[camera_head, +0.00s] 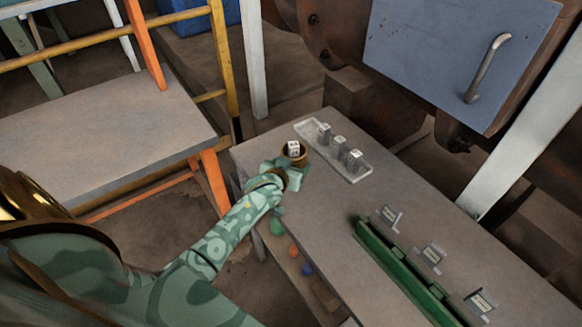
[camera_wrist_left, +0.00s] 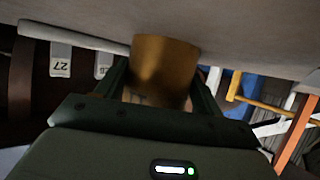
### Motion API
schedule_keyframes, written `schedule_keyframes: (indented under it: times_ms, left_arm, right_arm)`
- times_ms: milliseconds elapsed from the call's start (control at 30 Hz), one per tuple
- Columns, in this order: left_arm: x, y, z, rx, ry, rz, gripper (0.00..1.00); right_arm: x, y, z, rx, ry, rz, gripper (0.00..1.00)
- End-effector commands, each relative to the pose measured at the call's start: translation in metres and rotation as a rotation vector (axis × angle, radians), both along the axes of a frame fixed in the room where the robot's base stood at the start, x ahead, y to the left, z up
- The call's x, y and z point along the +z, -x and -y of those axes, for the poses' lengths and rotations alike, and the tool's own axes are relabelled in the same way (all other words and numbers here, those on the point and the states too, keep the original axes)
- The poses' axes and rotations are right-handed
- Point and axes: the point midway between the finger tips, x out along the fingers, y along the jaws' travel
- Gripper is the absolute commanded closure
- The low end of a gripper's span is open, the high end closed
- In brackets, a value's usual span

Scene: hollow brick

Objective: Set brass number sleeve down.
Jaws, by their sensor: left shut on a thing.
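The brass number sleeve (camera_head: 303,159) is at the far left end of the grey table, beside the tray with numbered blocks. A white block with a marking (camera_head: 293,147) shows in its opening. My left gripper (camera_head: 284,172) is shut on the sleeve from its near side. In the left wrist view the sleeve (camera_wrist_left: 164,62) sits between the two dark fingers (camera_wrist_left: 162,82), with one end against or very close to the table surface; I cannot tell if it touches. My right gripper is not in view.
A pale tray (camera_head: 361,174) holds three upright grey blocks (camera_head: 339,144); one reads 27 in the left wrist view (camera_wrist_left: 60,60). A green rail (camera_head: 395,267) and several small labelled fixtures (camera_head: 432,256) are nearer right. The table middle (camera_head: 320,215) is clear.

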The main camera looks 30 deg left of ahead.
Motion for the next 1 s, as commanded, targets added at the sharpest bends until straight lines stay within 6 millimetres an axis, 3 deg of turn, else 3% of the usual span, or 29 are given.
schedule_keyframes:
  times_ms: [200,233,300,667,1000]
  left_arm:
    - [0.0,-0.001,0.0,0.0,0.001,0.004,0.7]
    - [-0.001,0.0,0.0,0.0,0.001,0.001,0.27]
    - [-0.001,0.0,0.0,0.0,0.001,0.001,0.1]
    - [0.005,0.004,0.001,0.0,0.001,0.001,0.1]
    - [0.038,0.068,0.014,0.0,0.002,0.001,0.1]
  right_arm:
    - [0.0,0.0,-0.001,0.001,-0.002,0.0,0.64]
    - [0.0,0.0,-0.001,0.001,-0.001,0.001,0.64]
    - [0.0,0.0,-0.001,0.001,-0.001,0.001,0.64]
    - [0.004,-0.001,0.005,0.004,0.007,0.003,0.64]
    - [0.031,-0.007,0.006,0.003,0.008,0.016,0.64]
